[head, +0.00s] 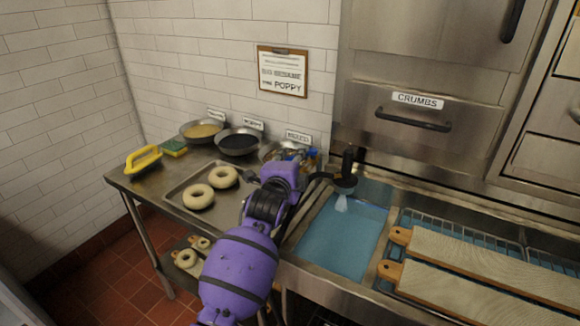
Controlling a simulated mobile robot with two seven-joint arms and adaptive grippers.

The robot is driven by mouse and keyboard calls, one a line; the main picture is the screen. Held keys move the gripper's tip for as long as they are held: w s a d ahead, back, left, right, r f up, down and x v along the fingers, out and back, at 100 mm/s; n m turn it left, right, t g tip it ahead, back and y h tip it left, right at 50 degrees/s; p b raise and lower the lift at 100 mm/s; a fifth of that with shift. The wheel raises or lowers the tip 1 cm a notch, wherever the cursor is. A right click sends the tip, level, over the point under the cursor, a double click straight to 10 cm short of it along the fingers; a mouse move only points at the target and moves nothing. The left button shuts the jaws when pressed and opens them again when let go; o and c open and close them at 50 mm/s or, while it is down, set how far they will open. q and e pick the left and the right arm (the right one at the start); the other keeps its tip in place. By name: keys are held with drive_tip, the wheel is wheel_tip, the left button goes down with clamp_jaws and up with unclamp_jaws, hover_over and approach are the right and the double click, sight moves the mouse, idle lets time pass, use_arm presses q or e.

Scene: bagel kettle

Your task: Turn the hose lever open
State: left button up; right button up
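A black hose fitting with an upright handle-like part (348,160) stands at the back left corner of the sink basin (343,240). A pale stream (341,202) shows below its head, over blue water. I cannot clearly tell which part is the lever or how it is turned. My purple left arm reaches up from the bottom, and its wrist is just left of the fitting. My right gripper is not in view.
A tray (172,203) with two bagels lies left of my arm. Wooden boards (480,262) lie right of the basin. A drawer marked CRUMBS (425,123) is above.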

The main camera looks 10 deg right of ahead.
use_arm(q)
drive_tip(key=shift+v, duration=2.7)
drive_tip(key=shift+d+r, duration=0.1)
